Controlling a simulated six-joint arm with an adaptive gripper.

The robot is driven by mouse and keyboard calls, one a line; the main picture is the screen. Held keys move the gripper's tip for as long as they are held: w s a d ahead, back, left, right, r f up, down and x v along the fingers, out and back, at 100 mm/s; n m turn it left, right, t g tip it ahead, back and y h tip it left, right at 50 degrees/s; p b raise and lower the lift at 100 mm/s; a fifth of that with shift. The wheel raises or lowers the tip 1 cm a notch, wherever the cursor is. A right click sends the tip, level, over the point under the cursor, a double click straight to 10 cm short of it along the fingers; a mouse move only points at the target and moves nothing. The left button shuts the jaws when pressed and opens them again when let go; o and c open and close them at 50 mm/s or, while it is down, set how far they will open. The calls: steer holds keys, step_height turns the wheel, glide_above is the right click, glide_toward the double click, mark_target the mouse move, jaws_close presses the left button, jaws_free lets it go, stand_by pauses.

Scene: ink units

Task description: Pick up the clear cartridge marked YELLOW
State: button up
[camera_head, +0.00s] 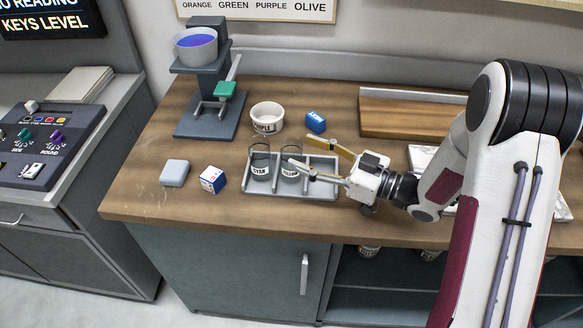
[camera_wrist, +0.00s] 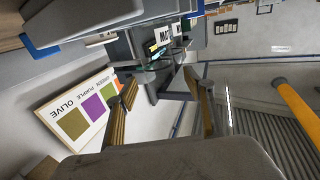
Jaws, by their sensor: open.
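Two clear cartridges stand upright in a grey divided tray (camera_head: 318,192) on the wooden counter. The left cartridge (camera_head: 259,168) and the right cartridge (camera_head: 289,172) carry white labels that seem to read CYAN. I see no label that reads YELLOW. My gripper (camera_head: 313,152) is open and empty, with its fingers spread above the right part of the tray, close to the right cartridge. In the wrist view my gripper (camera_wrist: 163,85) is also open, with nothing between its fingers. No cartridge shows clearly there.
A white cup (camera_head: 267,118) and a blue box (camera_head: 316,122) stand behind the tray. A blue-white box (camera_head: 213,180) and a pale block (camera_head: 174,173) lie left of it. A dark stand (camera_head: 209,122) holds a bowl of blue-purple liquid. A wooden board (camera_head: 408,116) lies behind my arm.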

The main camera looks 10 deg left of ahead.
steer(key=shift+w+a+r, duration=0.2)
steer(key=shift+w+a, duration=0.05)
steer(key=shift+a, duration=0.35)
steer(key=shift+w+a+r, duration=0.2)
steer(key=shift+a, duration=0.4)
steer(key=shift+x, duration=0.95)
jaws_close()
